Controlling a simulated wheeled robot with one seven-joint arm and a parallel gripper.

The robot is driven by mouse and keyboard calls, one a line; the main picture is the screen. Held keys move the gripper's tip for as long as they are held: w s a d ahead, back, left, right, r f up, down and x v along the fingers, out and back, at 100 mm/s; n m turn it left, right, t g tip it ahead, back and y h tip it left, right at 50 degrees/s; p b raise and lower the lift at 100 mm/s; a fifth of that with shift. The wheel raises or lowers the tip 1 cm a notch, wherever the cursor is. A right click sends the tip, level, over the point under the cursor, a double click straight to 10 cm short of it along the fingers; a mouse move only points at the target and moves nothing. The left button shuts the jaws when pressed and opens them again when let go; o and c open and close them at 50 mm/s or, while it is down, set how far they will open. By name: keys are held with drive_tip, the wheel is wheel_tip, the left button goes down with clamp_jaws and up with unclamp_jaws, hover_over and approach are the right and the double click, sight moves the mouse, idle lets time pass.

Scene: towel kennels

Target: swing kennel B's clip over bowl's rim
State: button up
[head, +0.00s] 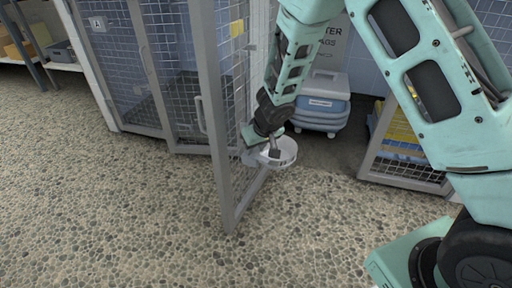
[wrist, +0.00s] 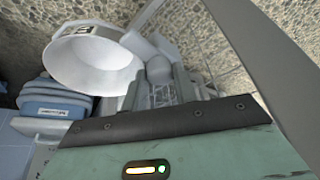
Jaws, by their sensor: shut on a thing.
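A white round bowl (head: 287,152) sits at the open mesh door (head: 226,130), low on its inner side. In the wrist view the bowl (wrist: 92,66) is at the left, its inside facing the camera. My gripper (head: 273,150) is beside the bowl, at its left part, close to the door. In the wrist view my gripper (wrist: 160,92) is shut on a grey, rounded piece that looks like the clip (wrist: 158,70), just right of the bowl's rim. Whether the clip touches the rim cannot be told. The fingers hide much of the clip.
A kennel labelled A (head: 97,24) stands at the left. A blue-and-grey bin (head: 322,104) stands behind the bowl, by the tiled wall. Another low mesh door (head: 405,160) is at the right. The door's grey frame (wrist: 270,65) runs close to my gripper. The speckled floor in front is clear.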

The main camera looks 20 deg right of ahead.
drive_tip(key=n+p, duration=0.1)
drive_tip(key=p, duration=0.1)
drive_tip(key=n+y+p, duration=0.1)
drive_tip(key=n+p, duration=0.1)
drive_tip(key=p, duration=0.1)
drive_tip(key=shift+d+r+g, duration=0.15)
drive_tip(key=shift+r+g, duration=0.15)
drive_tip(key=shift+r, duration=0.05)
drive_tip(key=n+g+y+p, duration=0.1)
drive_tip(key=n+p, duration=0.3)
drive_tip(key=p, duration=0.7)
drive_tip(key=shift+r, duration=0.2)
drive_tip(key=n+p, duration=0.1)
drive_tip(key=p, duration=0.2)
drive_tip(key=n+g+p, duration=0.1)
drive_tip(key=n+p, duration=0.1)
drive_tip(key=p, duration=0.1)
drive_tip(key=shift+w+f+y, duration=0.1)
drive_tip(key=shift+f+y, duration=0.15)
drive_tip(key=shift+y, duration=0.15)
drive_tip(key=shift+w+f+n+g+p, duration=0.1)
drive_tip(key=shift+f+n+g+p, duration=0.1)
drive_tip(key=shift+n+p, duration=0.45)
drive_tip(key=shift+w+f+n+g+p, duration=0.1)
drive_tip(key=shift+n+g+p, duration=0.1)
drive_tip(key=shift+n+p, duration=0.4)
drive_tip(key=shift+s+y, duration=0.1)
drive_tip(key=shift+y, duration=0.2)
drive_tip(key=o, duration=1)
drive_tip(key=shift+c, duration=0.2)
